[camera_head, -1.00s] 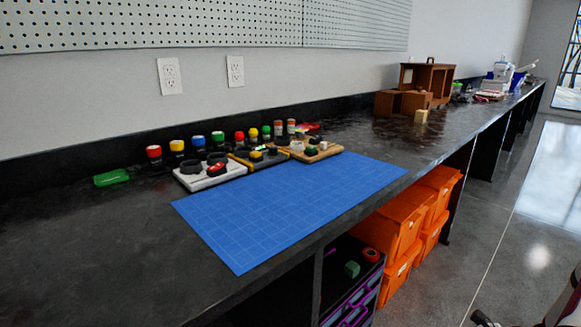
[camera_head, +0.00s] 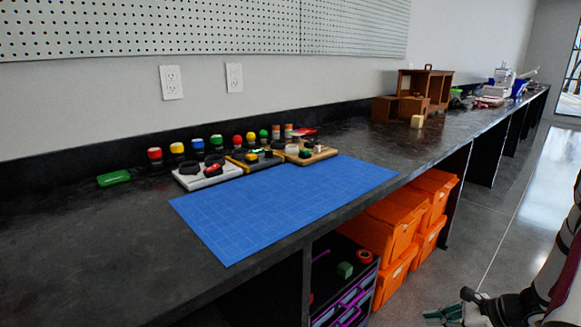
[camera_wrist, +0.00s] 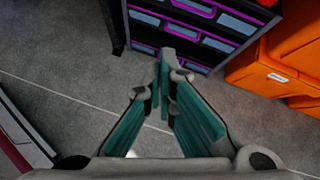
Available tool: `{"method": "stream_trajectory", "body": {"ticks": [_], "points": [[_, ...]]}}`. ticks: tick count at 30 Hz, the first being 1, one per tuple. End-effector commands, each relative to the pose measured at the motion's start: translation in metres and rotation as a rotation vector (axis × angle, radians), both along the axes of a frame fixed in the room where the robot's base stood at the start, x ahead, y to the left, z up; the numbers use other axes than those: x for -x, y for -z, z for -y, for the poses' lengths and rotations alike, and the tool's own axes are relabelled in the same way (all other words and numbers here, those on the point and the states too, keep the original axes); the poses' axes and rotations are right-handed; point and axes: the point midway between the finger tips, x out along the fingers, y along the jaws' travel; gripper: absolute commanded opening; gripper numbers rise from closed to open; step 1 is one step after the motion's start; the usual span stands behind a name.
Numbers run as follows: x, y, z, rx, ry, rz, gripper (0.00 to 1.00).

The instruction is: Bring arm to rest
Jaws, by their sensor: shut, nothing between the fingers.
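My gripper (camera_wrist: 165,88) shows in the wrist view with its teal fingers closed together at the tips. Nothing is between them, and they hang over the bare grey floor. In the head view my gripper (camera_head: 440,313) shows at the bottom right, low beside the bench, with part of my arm (camera_head: 545,285) behind it. It touches nothing that I can see.
The black bench (camera_head: 110,245) bears a blue mat (camera_head: 285,205), paint jars, trays and a wooden box (camera_head: 428,88). Orange bins (camera_head: 395,275) and a purple-trimmed drawer unit (camera_head: 350,310) stand beneath it; the drawer unit (camera_wrist: 190,22) is ahead in the wrist view. The floor right of the bench is clear.

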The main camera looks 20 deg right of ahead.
Motion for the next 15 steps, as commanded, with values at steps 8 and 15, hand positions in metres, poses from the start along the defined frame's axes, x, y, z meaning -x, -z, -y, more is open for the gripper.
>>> {"method": "stream_trajectory", "body": {"ticks": [8,15], "points": [[-0.035,-0.093,-0.07,0.133,-0.346,0.06,0.0],[-0.036,-0.179,-0.163,0.277,-0.741,0.115,0.0]]}}
